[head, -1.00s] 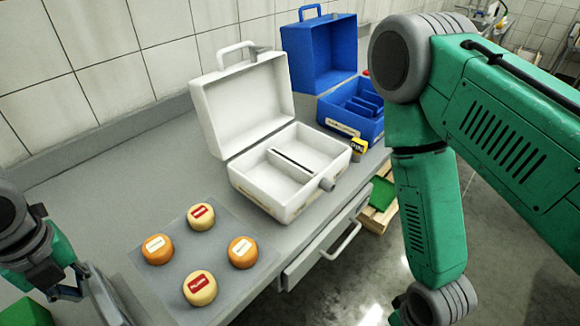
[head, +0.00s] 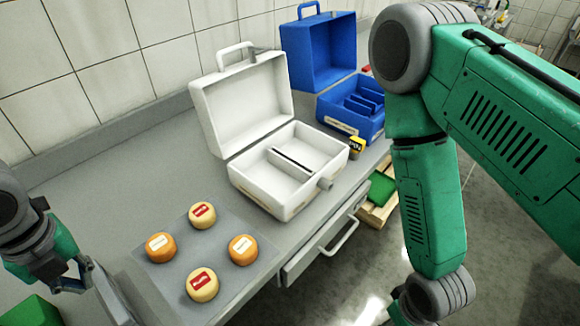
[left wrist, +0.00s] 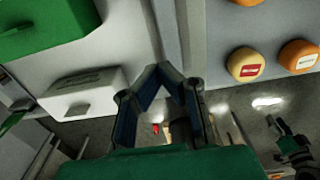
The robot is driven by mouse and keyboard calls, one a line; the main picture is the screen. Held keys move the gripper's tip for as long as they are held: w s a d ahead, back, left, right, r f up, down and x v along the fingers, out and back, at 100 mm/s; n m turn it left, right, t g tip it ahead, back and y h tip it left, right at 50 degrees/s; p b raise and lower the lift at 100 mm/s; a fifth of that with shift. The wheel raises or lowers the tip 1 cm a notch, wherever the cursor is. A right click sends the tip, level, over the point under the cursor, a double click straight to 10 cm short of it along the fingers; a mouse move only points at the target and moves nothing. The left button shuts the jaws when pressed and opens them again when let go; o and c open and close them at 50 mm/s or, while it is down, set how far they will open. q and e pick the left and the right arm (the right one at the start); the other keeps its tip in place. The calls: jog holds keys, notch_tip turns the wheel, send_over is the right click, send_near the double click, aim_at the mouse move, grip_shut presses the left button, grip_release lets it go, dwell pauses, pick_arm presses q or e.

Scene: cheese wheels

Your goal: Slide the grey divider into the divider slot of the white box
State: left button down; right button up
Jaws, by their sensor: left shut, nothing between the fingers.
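The white box (head: 262,205) stands open on the counter, lid tilted back. A partition (head: 292,161) splits its inside, with a narrow dark slot along its top. My left gripper (head: 75,280) is low at the left of the head view, left of the cheeses and well away from the box. In the left wrist view its fingers (left wrist: 162,72) meet at the tips, shut and empty.
Several cheese wheels (head: 203,215) lie on a grey mat (head: 222,222) left of the white box. An open blue box (head: 352,118) stands behind it, with a yellow-black item (head: 356,147) between. A drawer handle (head: 342,240) sticks out in front.

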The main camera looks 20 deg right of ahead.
pick_arm(q)
jog(key=c, duration=1.8)
grip_release()
jog(key=shift+d, duration=0.3)
pick_arm(e)
jog(key=shift+d, duration=0.25)
jog(key=shift+d+f, duration=0.1)
pick_arm(q)
jog(key=shift+d+r, duration=0.1)
pick_arm(e)
jog(key=shift+s, duration=0.1)
pick_arm(q)
jog(key=r, duration=2.2)
jog(key=shift+w+r, duration=0.2)
jog(key=shift+r, duration=0.2)
pick_arm(e)
jog(key=shift+a, duration=0.2)
